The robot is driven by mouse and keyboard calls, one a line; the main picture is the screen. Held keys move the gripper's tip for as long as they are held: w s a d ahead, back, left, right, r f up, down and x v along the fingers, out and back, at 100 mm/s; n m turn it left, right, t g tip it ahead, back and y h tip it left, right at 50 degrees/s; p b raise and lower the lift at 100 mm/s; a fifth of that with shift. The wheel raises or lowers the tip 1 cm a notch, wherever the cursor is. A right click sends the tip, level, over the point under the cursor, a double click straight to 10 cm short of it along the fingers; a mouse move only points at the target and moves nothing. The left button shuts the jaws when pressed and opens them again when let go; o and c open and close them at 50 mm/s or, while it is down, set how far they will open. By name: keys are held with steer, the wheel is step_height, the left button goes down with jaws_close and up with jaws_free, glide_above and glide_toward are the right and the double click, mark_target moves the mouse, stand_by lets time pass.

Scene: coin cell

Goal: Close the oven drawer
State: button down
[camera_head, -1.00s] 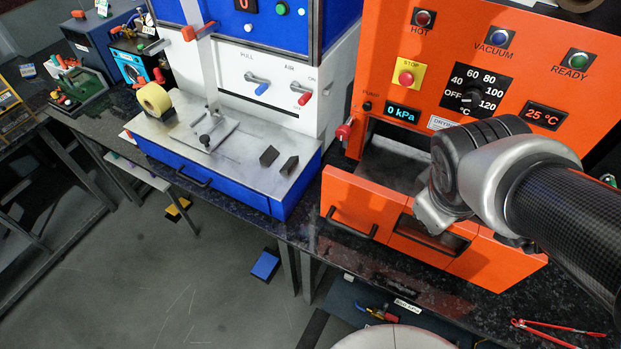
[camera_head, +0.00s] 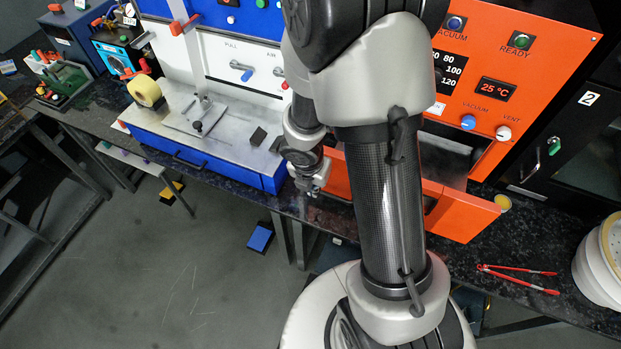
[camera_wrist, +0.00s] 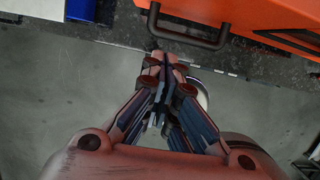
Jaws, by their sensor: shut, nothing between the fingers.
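The orange oven (camera_head: 548,62) stands at the right in the head view, partly hidden behind my arm. Its orange drawer (camera_head: 466,216) is pulled out, with a dark gap between its front panel and the oven body. My gripper (camera_head: 312,190) is at the left end of the drawer front, by the counter's front edge. In the wrist view my gripper (camera_wrist: 165,60) is shut and empty. Its fingertips are just short of the black drawer handle (camera_wrist: 188,41) on the orange drawer front (camera_wrist: 230,14). I cannot tell whether they touch it.
A blue-and-white press (camera_head: 215,160) stands just left of my gripper. Red tongs (camera_head: 520,275) and white round containers (camera_head: 600,255) are on the counter at the right. A black cabinet (camera_head: 575,160) stands right of the oven. Open floor (camera_head: 150,270) lies in front.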

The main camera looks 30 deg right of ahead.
steer(key=w+d+f+b, duration=0.1)
steer(key=f, duration=0.1)
steer(key=w+d+f, duration=0.1)
steer(key=f, duration=0.1)
steer(key=w+d+f+b, duration=0.1)
steer(key=f, duration=0.1)
steer(key=shift+w+d+f+b, duration=0.1)
steer(key=shift+d+f+b, duration=0.2)
steer(key=shift+f+b, duration=0.05)
steer(key=shift+w+d+f, duration=0.1)
steer(key=shift+w+d, duration=0.2)
steer(key=shift+d, duration=0.05)
